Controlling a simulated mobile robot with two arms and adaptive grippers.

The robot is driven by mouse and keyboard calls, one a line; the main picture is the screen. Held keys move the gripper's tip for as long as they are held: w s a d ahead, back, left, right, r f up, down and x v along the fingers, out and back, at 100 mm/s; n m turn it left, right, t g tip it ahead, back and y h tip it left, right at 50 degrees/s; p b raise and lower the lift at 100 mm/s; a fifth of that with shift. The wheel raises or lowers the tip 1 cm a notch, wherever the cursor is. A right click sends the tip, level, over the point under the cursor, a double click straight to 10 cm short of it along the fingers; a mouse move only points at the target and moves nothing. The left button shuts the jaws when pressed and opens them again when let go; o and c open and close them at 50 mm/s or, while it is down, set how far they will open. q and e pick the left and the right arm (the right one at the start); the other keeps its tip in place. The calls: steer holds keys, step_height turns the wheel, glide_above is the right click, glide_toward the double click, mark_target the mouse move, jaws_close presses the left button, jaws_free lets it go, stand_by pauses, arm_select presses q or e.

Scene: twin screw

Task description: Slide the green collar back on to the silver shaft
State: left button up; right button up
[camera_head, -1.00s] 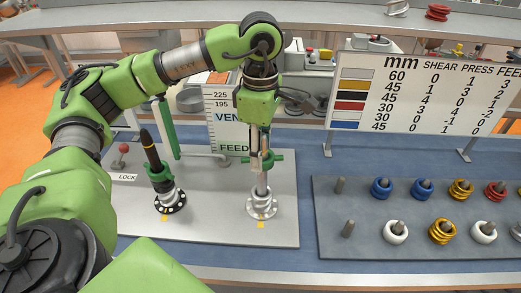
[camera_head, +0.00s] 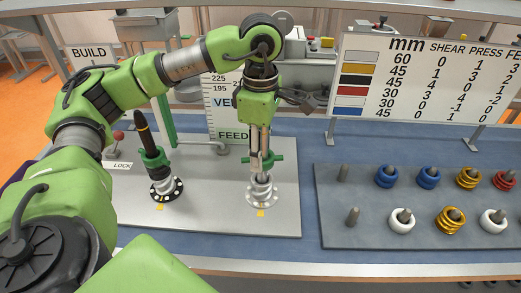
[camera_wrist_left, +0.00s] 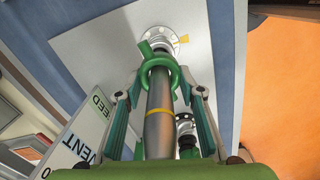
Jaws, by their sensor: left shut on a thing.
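The green collar (camera_head: 277,157) is around the silver shaft (camera_head: 262,178), a short way above its flanged base. In the left wrist view the collar (camera_wrist_left: 172,72) encircles the shaft (camera_wrist_left: 158,132), whose grey tip with a yellow band points toward the camera. My left gripper (camera_head: 262,164) is above the base, fingers pointing down and shut on the collar from both sides. The fingers partly hide the shaft in the head view. My right gripper is not in view.
A dark shaft (camera_head: 143,132) with its own green collar (camera_head: 156,160) stands to the left on the grey plate (camera_head: 220,217). A red-knobbed LOCK lever (camera_head: 118,136) stands behind it. A VENT/FEED sign is behind my gripper. A peg board (camera_head: 380,177) with coloured rings is right.

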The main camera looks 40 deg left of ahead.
arm_select(q)
steer(key=o, duration=1.4)
steer(key=shift+o, duration=0.2)
step_height(320, 180, up, 12)
steer(key=shift+f, duration=0.1)
